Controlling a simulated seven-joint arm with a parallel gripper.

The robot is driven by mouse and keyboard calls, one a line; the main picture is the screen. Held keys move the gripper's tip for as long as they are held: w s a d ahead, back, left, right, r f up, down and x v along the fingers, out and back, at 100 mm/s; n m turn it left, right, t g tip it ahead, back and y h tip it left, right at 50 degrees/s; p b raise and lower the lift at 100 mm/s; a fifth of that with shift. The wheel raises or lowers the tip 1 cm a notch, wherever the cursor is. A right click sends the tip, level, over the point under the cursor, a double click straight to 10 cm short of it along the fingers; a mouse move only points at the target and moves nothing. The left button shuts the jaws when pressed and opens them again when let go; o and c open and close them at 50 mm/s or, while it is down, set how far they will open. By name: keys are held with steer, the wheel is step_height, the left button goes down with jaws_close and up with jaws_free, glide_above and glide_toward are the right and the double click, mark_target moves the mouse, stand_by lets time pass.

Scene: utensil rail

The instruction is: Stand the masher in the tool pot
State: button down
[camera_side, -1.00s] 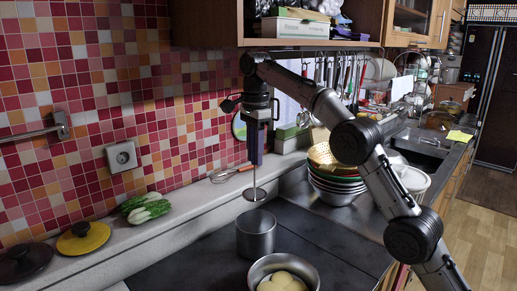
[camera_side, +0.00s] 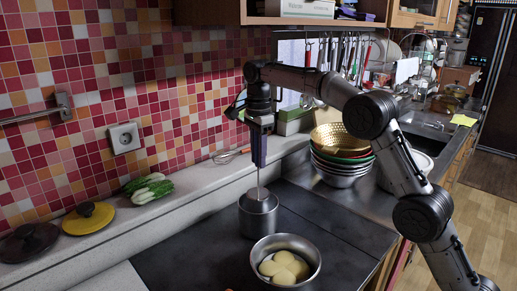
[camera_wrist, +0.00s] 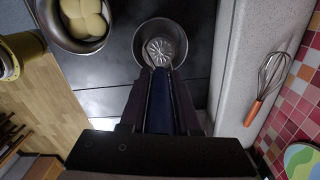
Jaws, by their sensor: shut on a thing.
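The masher has a dark blue handle (camera_wrist: 160,105), a thin metal shaft (camera_side: 258,178) and a round slotted metal head (camera_wrist: 160,52). My gripper (camera_side: 260,133) is shut on the handle and holds the masher upright, head down. The grey metal tool pot (camera_side: 258,219) stands on the dark hob directly below. In the side view the shaft runs down into the pot's mouth, and the head is hidden. In the wrist view the head lies within the pot's rim (camera_wrist: 137,42), nearer the gripper side. How deep it sits, and whether it touches the pot, I cannot tell.
A metal bowl of pale potatoes (camera_side: 285,262) stands close in front of the pot. Stacked bowls with a gold colander (camera_side: 340,140) are to the right. A whisk (camera_side: 232,155), green vegetables (camera_side: 150,188) and two lids (camera_side: 88,217) lie on the ledge by the tiled wall.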

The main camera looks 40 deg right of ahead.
mark_target(258, 179)
steer(key=shift+f, duration=3.9)
steer(key=c, duration=0.5)
jaws_free()
steer(key=shift+c, duration=0.2)
steer(key=shift+r, duration=0.1)
step_height(258, 179, up, 12)
steer(key=shift+w, duration=0.1)
steer(key=shift+r, duration=0.75)
